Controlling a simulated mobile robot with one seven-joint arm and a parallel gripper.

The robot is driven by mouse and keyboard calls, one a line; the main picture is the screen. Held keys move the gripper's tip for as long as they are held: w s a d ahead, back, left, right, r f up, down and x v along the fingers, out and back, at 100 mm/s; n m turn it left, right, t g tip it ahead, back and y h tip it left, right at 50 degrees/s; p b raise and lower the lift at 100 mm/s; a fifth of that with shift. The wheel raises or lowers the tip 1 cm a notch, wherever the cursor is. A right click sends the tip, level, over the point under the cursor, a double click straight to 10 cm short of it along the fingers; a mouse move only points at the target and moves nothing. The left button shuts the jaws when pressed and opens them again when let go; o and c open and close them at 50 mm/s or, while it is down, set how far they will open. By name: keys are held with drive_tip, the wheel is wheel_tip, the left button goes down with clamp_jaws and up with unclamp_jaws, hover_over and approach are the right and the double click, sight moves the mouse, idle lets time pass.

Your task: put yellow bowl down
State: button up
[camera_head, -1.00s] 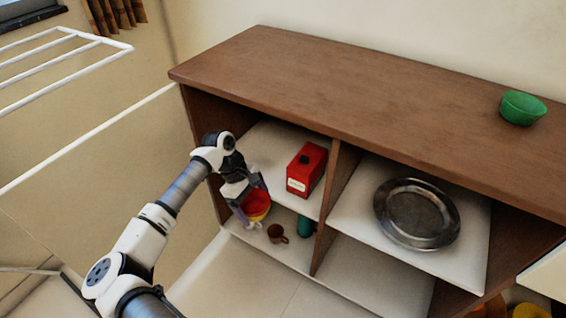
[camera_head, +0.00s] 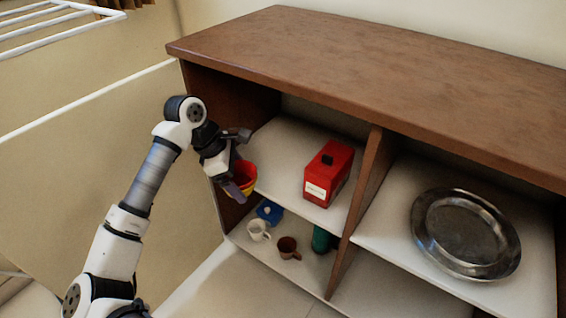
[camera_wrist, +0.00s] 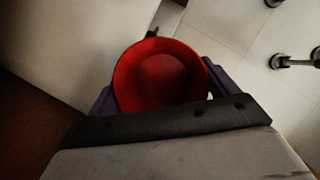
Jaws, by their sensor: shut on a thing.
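The yellow bowl (camera_head: 244,178) shows a red inside and a yellow outer side. My gripper (camera_head: 236,184) is shut on it and holds it in the air at the left end of the cabinet, about level with the middle shelf (camera_head: 285,152) in the picture. I cannot tell whether it is in front of that shelf's edge or over it. In the wrist view the bowl's round red inside (camera_wrist: 160,78) faces the camera, between the purple fingers of my gripper (camera_wrist: 160,98). The bowl's underside is hidden there.
A red box (camera_head: 327,174) stands on the middle shelf, with bare shelf to its left. A metal plate (camera_head: 466,234) lies right of the divider (camera_head: 362,190). Below are a white cup (camera_head: 258,230), brown mug (camera_head: 288,247), blue object (camera_head: 269,211) and green object (camera_head: 321,239).

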drive_tip(key=w+d, duration=0.9)
drive_tip(key=w, duration=0.3)
drive_tip(key=shift+w+d+f+b, duration=0.15)
drive_tip(key=shift+f+b, duration=0.55)
drive_tip(key=shift+f, duration=1.1)
drive_tip(key=shift+w+a+f+b, duration=0.1)
drive_tip(key=shift+f+b, duration=0.55)
drive_tip(key=shift+f, duration=1.15)
drive_tip(key=shift+r, duration=0.1)
drive_tip(key=o, duration=0.8)
drive_tip(key=shift+p+v, duration=0.8)
drive_tip(key=shift+v, duration=2.95)
